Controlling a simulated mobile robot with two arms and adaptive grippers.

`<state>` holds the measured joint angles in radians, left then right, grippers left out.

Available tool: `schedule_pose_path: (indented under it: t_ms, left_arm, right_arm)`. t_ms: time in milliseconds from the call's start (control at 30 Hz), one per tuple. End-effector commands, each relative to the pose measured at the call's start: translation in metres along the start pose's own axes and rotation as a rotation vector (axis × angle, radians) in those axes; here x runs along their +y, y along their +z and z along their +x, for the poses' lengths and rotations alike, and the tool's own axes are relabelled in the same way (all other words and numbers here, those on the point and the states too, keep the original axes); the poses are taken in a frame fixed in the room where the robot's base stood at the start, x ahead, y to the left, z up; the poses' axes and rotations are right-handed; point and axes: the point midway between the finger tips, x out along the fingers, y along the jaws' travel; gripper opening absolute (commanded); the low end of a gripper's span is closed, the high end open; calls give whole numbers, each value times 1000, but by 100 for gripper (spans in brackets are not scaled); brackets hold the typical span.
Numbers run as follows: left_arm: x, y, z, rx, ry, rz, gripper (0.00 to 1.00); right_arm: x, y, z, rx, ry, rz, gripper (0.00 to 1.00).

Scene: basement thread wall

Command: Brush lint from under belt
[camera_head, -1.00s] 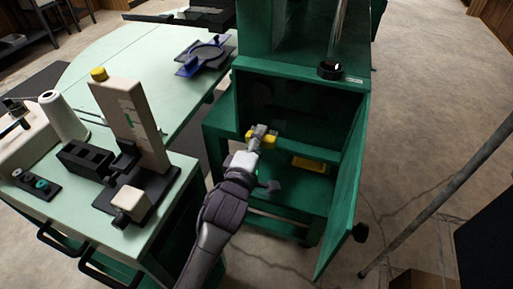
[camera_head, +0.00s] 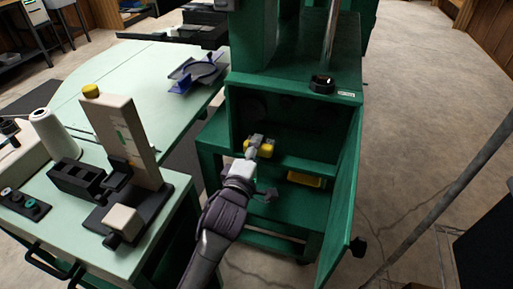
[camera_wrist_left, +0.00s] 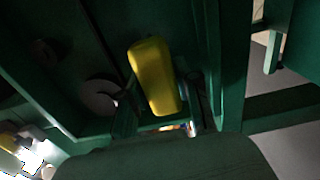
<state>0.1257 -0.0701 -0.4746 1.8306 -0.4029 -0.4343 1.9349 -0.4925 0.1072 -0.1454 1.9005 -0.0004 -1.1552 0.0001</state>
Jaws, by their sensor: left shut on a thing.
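My left gripper (camera_head: 255,154) reaches into the open green machine cabinet (camera_head: 216,140). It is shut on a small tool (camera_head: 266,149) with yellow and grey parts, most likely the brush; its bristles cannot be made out. The tool is at the cabinet's opening, above the lower shelf. In the left wrist view, a yellow and white piece (camera_wrist_left: 12,150) shows at the lower left edge. I cannot make out a belt or lint in the dark interior; a pale rounded shape (camera_wrist_left: 99,95) shows there. My right gripper is not in view.
A yellow block or tray (camera_head: 306,179) lies inside the cabinet, right of my gripper. The open door (camera_head: 343,195) bounds the right side. A pale green worktable (camera_head: 60,235) with a cone of thread (camera_head: 54,135) stands left.

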Motion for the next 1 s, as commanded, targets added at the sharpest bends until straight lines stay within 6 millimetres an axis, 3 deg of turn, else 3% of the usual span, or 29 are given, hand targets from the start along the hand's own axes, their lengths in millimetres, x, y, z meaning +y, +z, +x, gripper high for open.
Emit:
schedule_pose_path:
  t_ms: [1000]
  left_arm:
    - [0, 0, 19, 0, 1, -1, 4]
  right_arm:
    - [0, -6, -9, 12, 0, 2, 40]
